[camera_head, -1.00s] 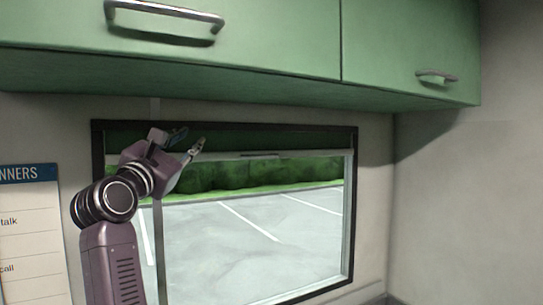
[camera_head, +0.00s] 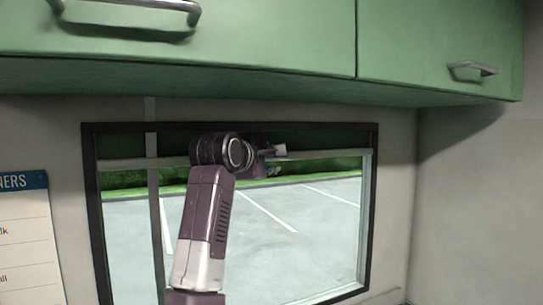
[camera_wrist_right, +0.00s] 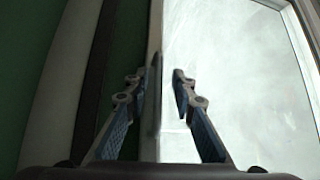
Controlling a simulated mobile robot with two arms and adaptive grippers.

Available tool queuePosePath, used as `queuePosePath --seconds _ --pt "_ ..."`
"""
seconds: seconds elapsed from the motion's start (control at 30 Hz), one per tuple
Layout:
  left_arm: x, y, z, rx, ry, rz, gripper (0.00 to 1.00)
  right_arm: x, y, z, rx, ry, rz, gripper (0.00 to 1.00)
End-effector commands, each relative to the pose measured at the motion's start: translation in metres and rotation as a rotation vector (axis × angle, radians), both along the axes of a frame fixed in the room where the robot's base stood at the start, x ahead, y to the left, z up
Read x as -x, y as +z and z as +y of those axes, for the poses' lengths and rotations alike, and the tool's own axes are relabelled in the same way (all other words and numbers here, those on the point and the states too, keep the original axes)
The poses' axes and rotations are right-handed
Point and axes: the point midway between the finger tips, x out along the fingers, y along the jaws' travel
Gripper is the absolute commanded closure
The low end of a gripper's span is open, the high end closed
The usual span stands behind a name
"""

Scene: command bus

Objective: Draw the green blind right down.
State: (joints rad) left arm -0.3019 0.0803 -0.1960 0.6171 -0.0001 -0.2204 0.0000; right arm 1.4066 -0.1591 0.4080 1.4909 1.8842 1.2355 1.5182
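The green blind (camera_head: 325,139) is a short dark green strip across the top of the window, with a pale bar (camera_head: 335,153) along its lower edge. Most of the pane below is uncovered. My right gripper (camera_head: 274,153) is at this bar near its middle, partly hidden by my own wrist. In the right wrist view the gripper (camera_wrist_right: 158,82) is open, its fingers either side of the pale bar (camera_wrist_right: 155,28) and a thin dark tab, probably the handle (camera_wrist_right: 155,90). Whether the fingers touch it I cannot tell. My left gripper is in neither view.
A dark window frame (camera_head: 92,200) surrounds the pane. Green cupboards (camera_head: 230,35) with metal handles overhang just above the window. A vertical grey strip (camera_head: 154,220) crosses the window's left part. A poster (camera_head: 22,235) hangs at left.

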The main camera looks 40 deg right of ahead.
Motion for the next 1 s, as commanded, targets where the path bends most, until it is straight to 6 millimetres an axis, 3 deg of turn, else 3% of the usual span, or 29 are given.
queuePosePath --seconds 0.1,0.23,0.47,0.87,1.0 --pt "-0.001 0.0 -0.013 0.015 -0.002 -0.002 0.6 -0.001 0.0 -0.001 0.001 0.001 0.0 0.76" --pt "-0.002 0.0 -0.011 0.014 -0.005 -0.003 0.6 -0.001 0.0 0.0 0.001 0.001 0.0 0.76" --pt "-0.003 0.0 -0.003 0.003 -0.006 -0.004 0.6 -0.001 0.0 0.0 0.002 0.001 0.0 1.0" --pt "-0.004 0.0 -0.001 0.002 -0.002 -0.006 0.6 -0.001 0.0 0.0 0.002 0.001 0.0 1.0" --pt "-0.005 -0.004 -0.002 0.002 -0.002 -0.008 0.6 -0.003 -0.008 -0.005 0.002 0.002 0.001 1.0"
